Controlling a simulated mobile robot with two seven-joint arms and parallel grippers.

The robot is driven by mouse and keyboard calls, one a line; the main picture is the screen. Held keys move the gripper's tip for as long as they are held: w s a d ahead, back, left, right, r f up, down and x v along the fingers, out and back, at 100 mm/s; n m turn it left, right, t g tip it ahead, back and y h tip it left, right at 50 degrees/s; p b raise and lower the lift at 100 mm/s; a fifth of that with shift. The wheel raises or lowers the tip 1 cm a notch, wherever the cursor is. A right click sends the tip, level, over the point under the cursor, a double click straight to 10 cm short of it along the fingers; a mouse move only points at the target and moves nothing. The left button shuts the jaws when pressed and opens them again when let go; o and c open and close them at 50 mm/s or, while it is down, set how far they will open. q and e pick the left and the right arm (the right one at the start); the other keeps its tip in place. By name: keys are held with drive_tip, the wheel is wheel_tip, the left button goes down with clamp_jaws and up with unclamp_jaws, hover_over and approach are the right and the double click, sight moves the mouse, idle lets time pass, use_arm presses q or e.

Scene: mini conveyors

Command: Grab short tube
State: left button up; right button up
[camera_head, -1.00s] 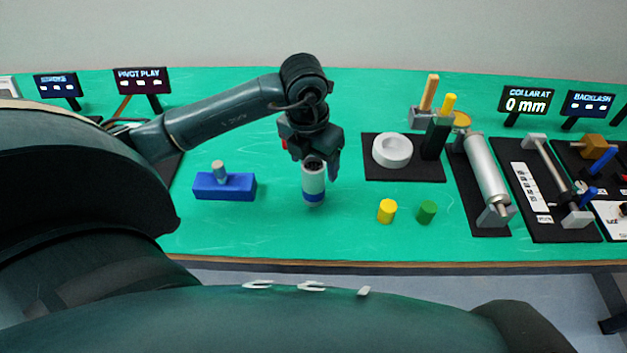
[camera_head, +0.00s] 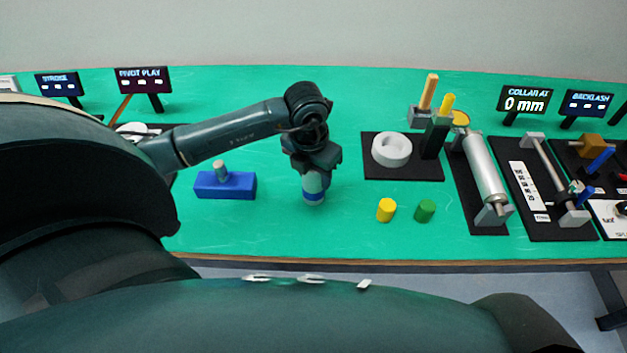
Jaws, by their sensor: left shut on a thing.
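The short tube (camera_head: 314,188) is a light grey cylinder with a blue band near its lower end. It stands upright on the green table, in the middle of the head view. My left gripper (camera_head: 314,172) points down over it and is shut on its upper part, which the fingers hide. My right gripper is not in view.
A blue block with a grey peg (camera_head: 225,185) lies left of the tube. A yellow cylinder (camera_head: 386,209) and a green cylinder (camera_head: 425,210) stand to the right. Behind them a black mat (camera_head: 405,172) holds a white ring (camera_head: 391,149). Table between is clear.

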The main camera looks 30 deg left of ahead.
use_arm(q)
drive_tip(key=c, duration=0.5)
drive_tip(key=shift+c, duration=0.2)
